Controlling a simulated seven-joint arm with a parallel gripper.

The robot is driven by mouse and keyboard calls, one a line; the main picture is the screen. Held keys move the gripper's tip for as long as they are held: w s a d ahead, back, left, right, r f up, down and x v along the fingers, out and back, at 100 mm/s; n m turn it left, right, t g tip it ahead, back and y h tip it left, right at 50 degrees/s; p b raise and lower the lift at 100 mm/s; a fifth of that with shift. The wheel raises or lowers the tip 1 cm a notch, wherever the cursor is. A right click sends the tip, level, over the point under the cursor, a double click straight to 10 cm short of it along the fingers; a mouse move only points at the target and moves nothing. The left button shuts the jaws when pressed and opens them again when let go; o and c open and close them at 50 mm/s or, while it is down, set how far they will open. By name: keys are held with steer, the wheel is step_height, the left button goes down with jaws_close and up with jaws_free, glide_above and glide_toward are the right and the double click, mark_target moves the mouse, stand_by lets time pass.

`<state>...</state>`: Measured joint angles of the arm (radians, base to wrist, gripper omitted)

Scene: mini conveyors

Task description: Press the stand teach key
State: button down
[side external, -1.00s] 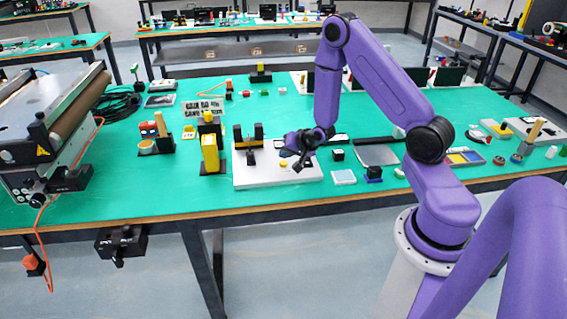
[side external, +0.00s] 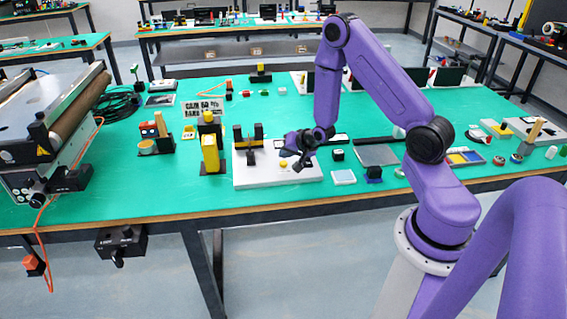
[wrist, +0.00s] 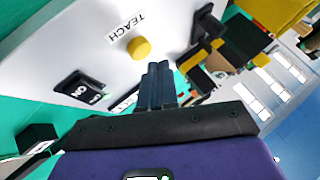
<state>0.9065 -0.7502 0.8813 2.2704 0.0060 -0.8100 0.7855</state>
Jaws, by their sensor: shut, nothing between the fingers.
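The teach key is a round yellow button (wrist: 139,48) on a white stand plate, beside a printed TEACH label (wrist: 125,27) in the wrist view. The white stand plate (side external: 255,178) lies near the front edge of the green table in the side view, with the yellow button (side external: 283,164) small on it. My gripper (wrist: 158,68) is shut and empty, its dark fingertips just beside the yellow button in the wrist picture. In the side view my gripper (side external: 297,165) is low over the right part of the plate. I cannot tell whether the fingertips touch the button.
A black ON rocker switch (wrist: 79,90) sits on the same plate. A black and yellow fixture (side external: 248,138) stands at its back left. A tall yellow block (side external: 210,154) stands left of the plate. A small pale tile (side external: 343,177) lies to the right.

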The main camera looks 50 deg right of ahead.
mark_target(286, 163)
steer(key=shift+f, duration=0.15)
steer(key=shift+f, duration=0.3)
steer(key=shift+f, duration=0.4)
stand_by(0.9)
steer(key=shift+r, duration=0.85)
steer(key=shift+r, duration=2.5)
